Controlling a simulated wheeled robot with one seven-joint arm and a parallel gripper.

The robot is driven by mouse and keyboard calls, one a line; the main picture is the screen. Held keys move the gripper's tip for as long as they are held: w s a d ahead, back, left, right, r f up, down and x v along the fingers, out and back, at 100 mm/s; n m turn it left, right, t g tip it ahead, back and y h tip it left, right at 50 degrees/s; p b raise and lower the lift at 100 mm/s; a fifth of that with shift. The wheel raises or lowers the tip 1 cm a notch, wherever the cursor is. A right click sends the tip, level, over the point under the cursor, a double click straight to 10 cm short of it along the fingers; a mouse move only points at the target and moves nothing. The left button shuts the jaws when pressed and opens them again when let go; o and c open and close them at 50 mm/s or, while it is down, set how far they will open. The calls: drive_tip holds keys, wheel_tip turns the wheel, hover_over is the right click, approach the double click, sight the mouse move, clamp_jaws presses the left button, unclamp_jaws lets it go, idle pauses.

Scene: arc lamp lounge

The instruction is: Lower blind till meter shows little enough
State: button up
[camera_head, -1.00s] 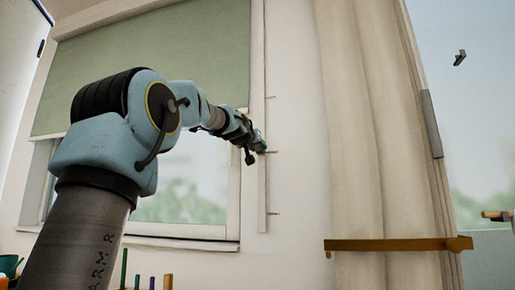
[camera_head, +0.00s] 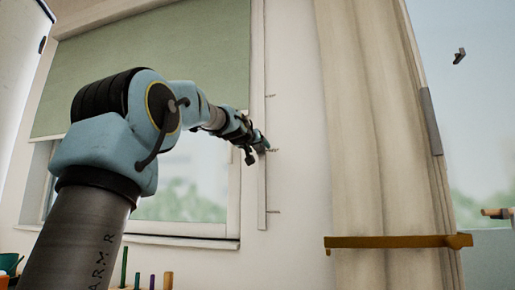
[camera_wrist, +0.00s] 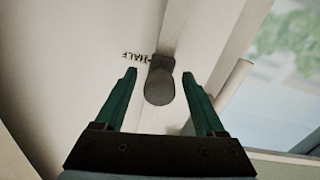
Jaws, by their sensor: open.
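The green blind (camera_head: 190,60) covers the upper part of the window, and its lower edge is partly behind my arm. A narrow pale upright rail (camera_head: 262,200) with small marks runs beside the window. In the wrist view a dark grey rounded knob (camera_wrist: 160,88) lies between the fingers of my gripper (camera_wrist: 160,73), with a gap on both sides. Lettering reading HALF (camera_wrist: 137,57) shows upside down next to it. My gripper (camera_head: 266,147) is open at the rail's middle mark in the head view. I cannot make out a meter.
A beige curtain (camera_head: 370,120) hangs right of the rail, with a brown bar (camera_head: 395,243) across it. A window sill (camera_head: 180,242) runs below the window. Several coloured upright pieces (camera_head: 152,281) stand at the bottom edge. The wall between rail and curtain is clear.

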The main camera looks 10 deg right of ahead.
drive_tip(key=b+v, duration=0.6)
drive_tip(key=v, duration=0.5)
drive_tip(key=shift+f, duration=0.1)
